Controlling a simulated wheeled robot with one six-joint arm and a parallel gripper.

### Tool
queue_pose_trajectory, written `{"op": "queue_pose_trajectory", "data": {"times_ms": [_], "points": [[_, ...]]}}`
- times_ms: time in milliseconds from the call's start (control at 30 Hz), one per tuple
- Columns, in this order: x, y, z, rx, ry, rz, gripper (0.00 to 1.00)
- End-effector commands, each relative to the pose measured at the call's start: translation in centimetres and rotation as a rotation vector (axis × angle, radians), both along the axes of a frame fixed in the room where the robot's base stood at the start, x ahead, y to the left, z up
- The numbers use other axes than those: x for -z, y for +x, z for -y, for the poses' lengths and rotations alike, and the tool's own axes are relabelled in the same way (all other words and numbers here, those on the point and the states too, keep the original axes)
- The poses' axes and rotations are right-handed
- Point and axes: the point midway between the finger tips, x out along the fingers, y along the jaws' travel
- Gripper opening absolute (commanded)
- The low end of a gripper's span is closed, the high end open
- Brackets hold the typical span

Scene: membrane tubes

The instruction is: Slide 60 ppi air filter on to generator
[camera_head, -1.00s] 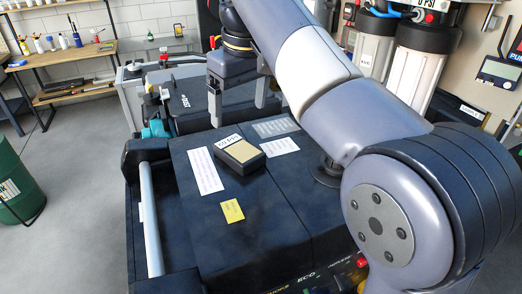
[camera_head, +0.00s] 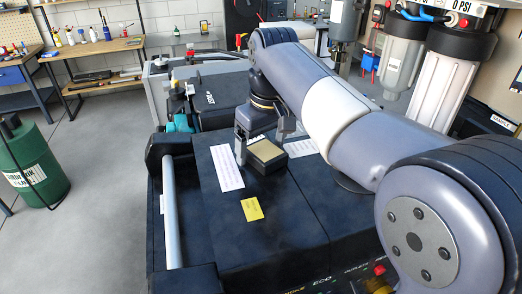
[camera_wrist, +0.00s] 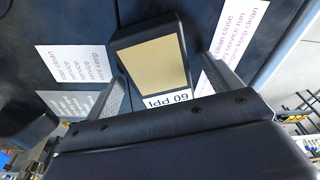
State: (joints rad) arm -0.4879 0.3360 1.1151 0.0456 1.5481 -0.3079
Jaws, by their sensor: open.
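The 60 ppi air filter (camera_head: 266,153) is a dark block with a tan top, lying on top of the black generator (camera_head: 293,218). In the wrist view the filter (camera_wrist: 155,63) shows its tan face and a white label reading "60 PPI" upside down. My gripper (camera_head: 262,140) is open and low over the filter. Its fingers stand on either side of the filter in the wrist view (camera_wrist: 165,85), with space visible beside it. I cannot tell how far the fingertips are above the generator's top. The filter's far side is partly hidden by the gripper in the head view.
White paper labels (camera_head: 227,167) and a yellow note (camera_head: 252,209) lie on the generator's top. A grey tube handle (camera_head: 170,215) runs along its left side. Another dark case (camera_head: 220,100) is behind. A green drum (camera_head: 30,160) stands on the floor at left.

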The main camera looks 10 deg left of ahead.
Motion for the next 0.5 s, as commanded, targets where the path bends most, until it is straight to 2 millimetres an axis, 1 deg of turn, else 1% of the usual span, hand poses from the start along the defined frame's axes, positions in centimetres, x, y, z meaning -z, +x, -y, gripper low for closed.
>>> {"op": "queue_pose_trajectory", "data": {"times_ms": [200,500], "points": [[0.09,0.02,-0.02,0.0,0.0,0.0,0.85],[0.06,0.01,-0.01,0.0,0.0,0.0,0.61]]}}
